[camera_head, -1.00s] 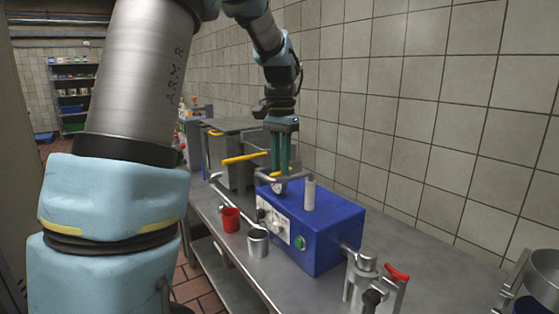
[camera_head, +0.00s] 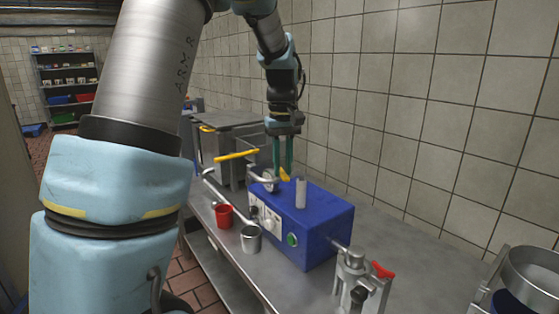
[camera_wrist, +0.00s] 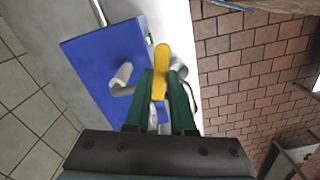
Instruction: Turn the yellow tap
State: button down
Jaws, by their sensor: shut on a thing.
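The yellow tap shows in the wrist view as a yellow lever (camera_wrist: 160,62) running up from between my green fingers. In the head view only a small yellow part (camera_head: 284,174) shows at the fingertips, beside the left end of the blue box (camera_head: 318,222). My gripper (camera_head: 282,172) points down there and is shut on the tap. In the wrist view the gripper (camera_wrist: 162,100) has one finger on each side of the lever. The tap's base is mostly hidden by the fingers.
A longer yellow bar (camera_head: 237,155) lies left of my gripper. A pale upright cylinder (camera_head: 301,193) stands close on the right. A red cup (camera_head: 224,216) and a metal cup (camera_head: 251,239) stand in front of the box. The tiled wall is behind.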

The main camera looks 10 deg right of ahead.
jog(key=shift+w+d+n+p, duration=0.1)
jog(key=shift+d+n+p, duration=0.25)
jog(key=shift+n, duration=0.6)
jog(key=shift+w+d+n+p, duration=0.15)
jog(key=shift+n+p, duration=0.25)
jog(key=shift+n, duration=0.55)
jog(key=c, duration=0.8)
grip_release()
jog(key=shift+o, duration=0.2)
notch_tip(320, 180, up, 11)
jog(key=b, duration=0.2)
jog(key=shift+f, duration=0.1)
